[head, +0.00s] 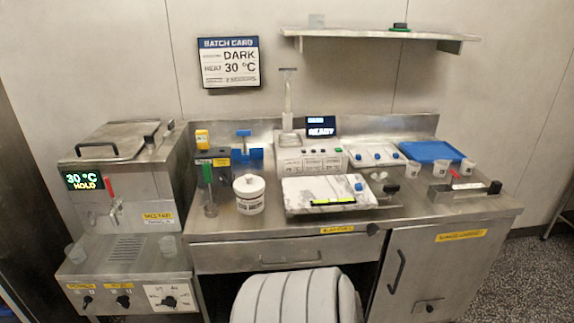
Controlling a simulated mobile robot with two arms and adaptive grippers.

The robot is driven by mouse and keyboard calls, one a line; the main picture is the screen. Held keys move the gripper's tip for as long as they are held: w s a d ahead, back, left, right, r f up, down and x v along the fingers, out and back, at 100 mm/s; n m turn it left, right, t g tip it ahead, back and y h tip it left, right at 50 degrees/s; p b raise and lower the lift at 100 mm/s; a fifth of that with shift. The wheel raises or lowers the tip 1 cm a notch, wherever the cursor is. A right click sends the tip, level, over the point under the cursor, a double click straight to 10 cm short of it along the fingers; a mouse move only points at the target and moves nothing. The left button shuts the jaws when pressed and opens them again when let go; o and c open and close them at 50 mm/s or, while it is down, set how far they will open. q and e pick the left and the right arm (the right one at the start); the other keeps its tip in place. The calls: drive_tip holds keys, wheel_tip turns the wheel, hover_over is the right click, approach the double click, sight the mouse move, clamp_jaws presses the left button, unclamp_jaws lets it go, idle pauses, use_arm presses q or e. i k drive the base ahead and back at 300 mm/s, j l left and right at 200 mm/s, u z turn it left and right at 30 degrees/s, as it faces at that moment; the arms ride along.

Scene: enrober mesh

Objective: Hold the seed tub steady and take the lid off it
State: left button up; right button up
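A white tub (249,198) stands upright on the steel bench, left of the middle, with dark print on its side; I take it to be the seed tub. A white lid (248,183) sits on top of it. Neither of my grippers is in view, and nothing is touching the tub.
A clear beaker with a green-handled tool (208,190) stands close left of the tub. A white-topped machine (325,190) is close on its right. Blue-topped items (247,153) stand behind. A narrow strip of bench (245,226) in front is clear.

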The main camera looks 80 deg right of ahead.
sight(248, 206)
drive_tip(key=z, duration=2.35)
drive_tip(key=i+l+u, duration=0.2)
drive_tip(key=l, duration=0.2)
drive_tip(key=l+u, duration=0.25)
drive_tip(key=l, duration=0.15)
